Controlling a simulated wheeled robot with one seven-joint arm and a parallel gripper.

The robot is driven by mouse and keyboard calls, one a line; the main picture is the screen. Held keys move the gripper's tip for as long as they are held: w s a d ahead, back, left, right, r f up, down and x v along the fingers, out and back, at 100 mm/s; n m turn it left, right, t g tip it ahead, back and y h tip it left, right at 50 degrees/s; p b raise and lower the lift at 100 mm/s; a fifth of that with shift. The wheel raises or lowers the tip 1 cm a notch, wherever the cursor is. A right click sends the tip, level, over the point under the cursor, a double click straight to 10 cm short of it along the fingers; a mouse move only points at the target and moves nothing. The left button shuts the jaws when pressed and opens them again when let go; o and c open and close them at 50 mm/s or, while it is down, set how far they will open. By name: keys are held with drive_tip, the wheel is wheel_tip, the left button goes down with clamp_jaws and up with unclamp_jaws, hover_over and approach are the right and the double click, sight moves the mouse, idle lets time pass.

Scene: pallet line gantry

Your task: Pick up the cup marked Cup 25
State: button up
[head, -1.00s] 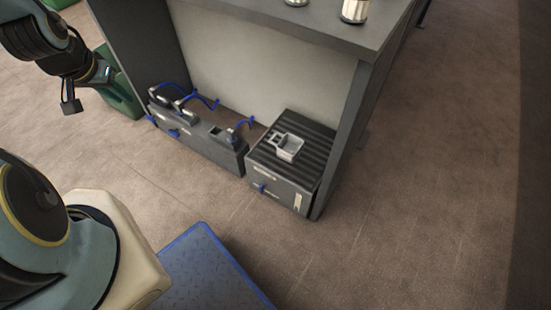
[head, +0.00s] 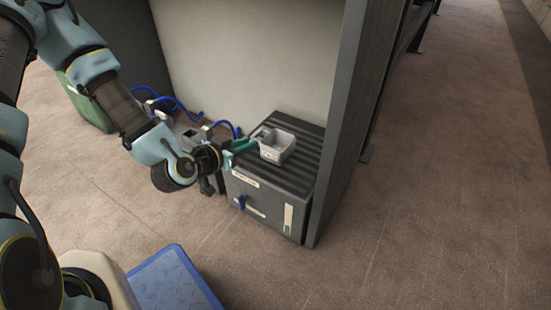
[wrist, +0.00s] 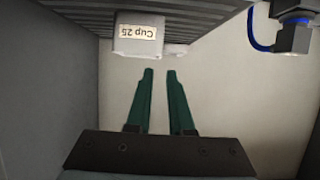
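The cup (head: 278,149) is a light grey, box-shaped cup. It stands upright on the ribbed top of a dark grey unit (head: 308,165). My gripper (head: 249,144) has green fingers and is at the cup's left side in the head view. In the wrist view my gripper (wrist: 160,72) is open, with an empty gap between the fingers.
A dark upright panel (head: 345,130) stands close to the right of the unit. A pale back wall (head: 245,60) is behind it. Blue hoses (head: 180,103) and fittings lie to the left; one fitting (wrist: 292,38) shows in the wrist view. The floor at right is clear.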

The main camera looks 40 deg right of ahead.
sight(267, 135)
drive_tip(key=b+x, duration=0.1)
drive_tip(key=x, duration=0.4)
drive_tip(key=shift+d+f+b, duration=0.15)
drive_tip(key=shift+b, duration=0.15)
drive_tip(key=b+x, duration=0.3)
drive_tip(key=x, duration=0.2)
drive_tip(key=shift+w+d, duration=0.1)
drive_tip(key=shift+w, duration=0.05)
drive_tip(key=shift+c, duration=0.2)
clamp_jaws()
idle(0.7)
